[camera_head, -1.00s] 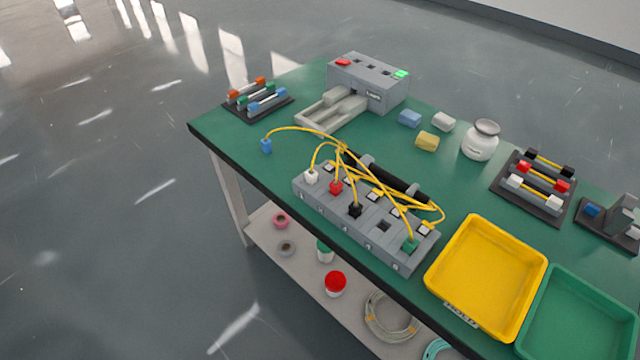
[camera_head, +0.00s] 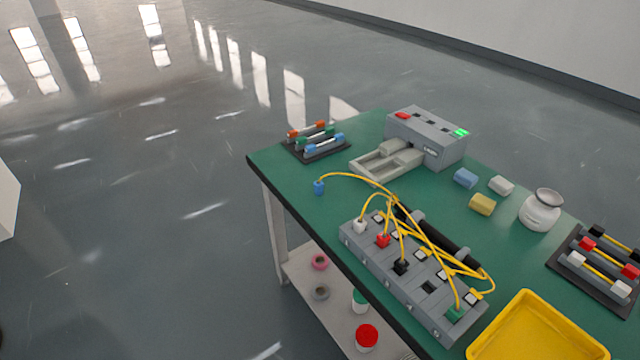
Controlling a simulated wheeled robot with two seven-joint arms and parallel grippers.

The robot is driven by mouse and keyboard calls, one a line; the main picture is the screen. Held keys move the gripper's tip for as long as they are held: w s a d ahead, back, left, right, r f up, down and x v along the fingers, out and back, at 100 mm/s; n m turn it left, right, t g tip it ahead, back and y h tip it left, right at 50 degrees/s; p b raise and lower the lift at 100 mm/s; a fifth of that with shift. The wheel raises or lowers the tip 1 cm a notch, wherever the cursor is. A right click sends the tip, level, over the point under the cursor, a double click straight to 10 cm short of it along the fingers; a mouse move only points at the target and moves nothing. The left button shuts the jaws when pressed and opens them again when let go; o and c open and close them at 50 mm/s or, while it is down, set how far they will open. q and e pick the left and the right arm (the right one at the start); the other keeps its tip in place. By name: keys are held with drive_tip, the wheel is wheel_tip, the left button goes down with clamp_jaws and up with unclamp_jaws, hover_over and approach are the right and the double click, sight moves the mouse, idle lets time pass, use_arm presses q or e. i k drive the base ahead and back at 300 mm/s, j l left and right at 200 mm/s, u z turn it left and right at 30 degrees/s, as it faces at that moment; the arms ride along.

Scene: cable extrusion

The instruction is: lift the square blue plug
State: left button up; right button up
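The square blue plug (camera_head: 319,188) is on the end of a yellow cable (camera_head: 352,176), near the left edge of the green table (camera_head: 300,188). The cable arches from it over to the grey socket block (camera_head: 412,290). White (camera_head: 360,227), red (camera_head: 383,241), black (camera_head: 401,267) and green (camera_head: 454,313) plugs sit in the block with yellow cables tangled above. Neither of my grippers shows in the head view.
A grey machine (camera_head: 428,138) with a tray stands at the back. A rack of coloured connectors (camera_head: 318,142) is behind the blue plug. Blocks, a white jar (camera_head: 541,211), another rack (camera_head: 600,262) and a yellow tray (camera_head: 535,335) lie to the right.

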sight(318, 187)
drive_tip(key=i+j, duration=0.7)
drive_tip(key=i, duration=0.15)
